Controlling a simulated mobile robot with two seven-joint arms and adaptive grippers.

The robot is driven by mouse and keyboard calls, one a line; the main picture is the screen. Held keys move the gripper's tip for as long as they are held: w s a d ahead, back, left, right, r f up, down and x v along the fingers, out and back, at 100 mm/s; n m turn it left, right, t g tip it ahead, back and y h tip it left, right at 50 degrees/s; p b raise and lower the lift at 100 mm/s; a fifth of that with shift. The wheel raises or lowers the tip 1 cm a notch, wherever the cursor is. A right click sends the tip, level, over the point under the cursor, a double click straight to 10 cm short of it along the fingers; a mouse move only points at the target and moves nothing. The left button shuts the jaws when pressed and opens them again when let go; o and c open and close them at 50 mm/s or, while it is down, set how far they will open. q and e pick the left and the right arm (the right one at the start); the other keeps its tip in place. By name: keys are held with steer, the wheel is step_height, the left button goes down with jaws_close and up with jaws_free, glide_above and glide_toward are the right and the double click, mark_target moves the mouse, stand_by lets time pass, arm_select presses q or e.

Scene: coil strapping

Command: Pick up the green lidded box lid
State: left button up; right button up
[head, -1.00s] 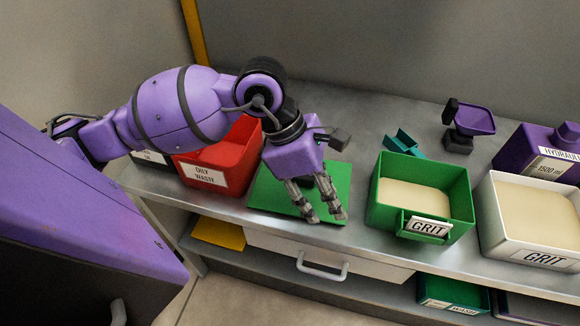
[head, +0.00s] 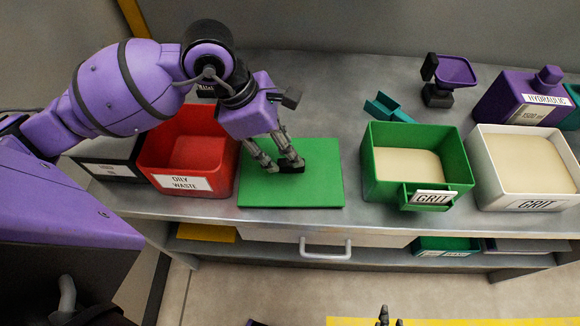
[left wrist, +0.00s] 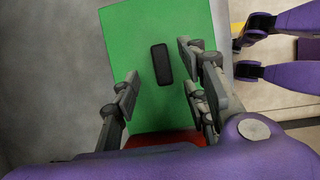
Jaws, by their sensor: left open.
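The green lid (head: 310,190) lies flat on the grey bench, between the red bin and the green grit box. Its black handle (head: 291,170) is partly hidden by my fingers in the head view. My left gripper (head: 282,164) is over the lid, with its fingertips close to the handle. In the left wrist view the lid (left wrist: 150,35) fills the middle, and the handle (left wrist: 161,64) shows between the open, empty fingers (left wrist: 160,90). I cannot tell whether they touch the lid. Grey fingertips of my right gripper (head: 387,318) show at the bottom edge of the head view.
The red oily waste bin (head: 195,145) stands left of the lid. The green grit box (head: 440,165) stands to its right, then a white grit box (head: 530,165). A teal scoop (head: 385,106) and a purple scoop (head: 455,72) are behind. Bench behind the lid is clear.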

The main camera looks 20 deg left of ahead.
mark_target(291, 168)
arm_select(q)
steer(key=x, duration=0.4)
steer(key=shift+d+f, duration=0.2)
steer(key=shift+f, duration=0.05)
jaws_close()
